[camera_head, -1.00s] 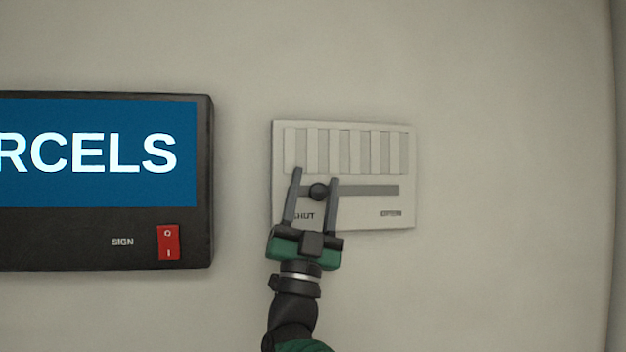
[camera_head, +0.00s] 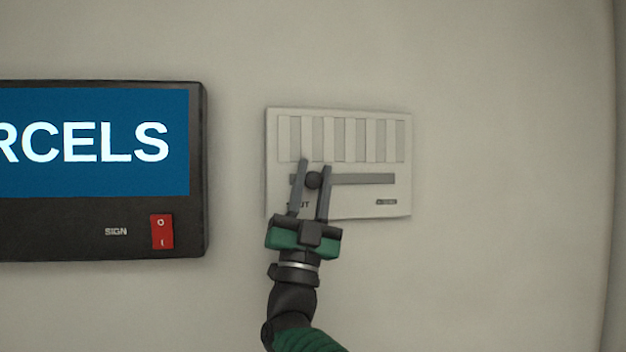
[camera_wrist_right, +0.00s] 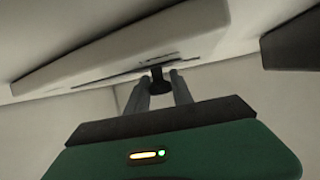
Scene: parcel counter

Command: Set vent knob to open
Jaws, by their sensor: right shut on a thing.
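The vent panel (camera_head: 398,150) is a pale plate on the wall with upright slats and a dark horizontal slot (camera_head: 362,179) below them. The dark round vent knob (camera_head: 313,180) sits near the left end of the slot, by the partly covered SHUT label; a small label at the right is too small to read. My right gripper (camera_head: 315,164) is shut on the knob, one finger on each side. In the right wrist view the knob (camera_wrist_right: 160,78) shows between the fingertips, beneath the panel (camera_wrist_right: 120,48). My left gripper is not in view.
A black sign box (camera_head: 60,235) with a blue PARCELS-type screen hangs on the wall at the left, with a red rocker switch (camera_head: 162,232). The wall right of the panel is bare up to a corner at the right edge.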

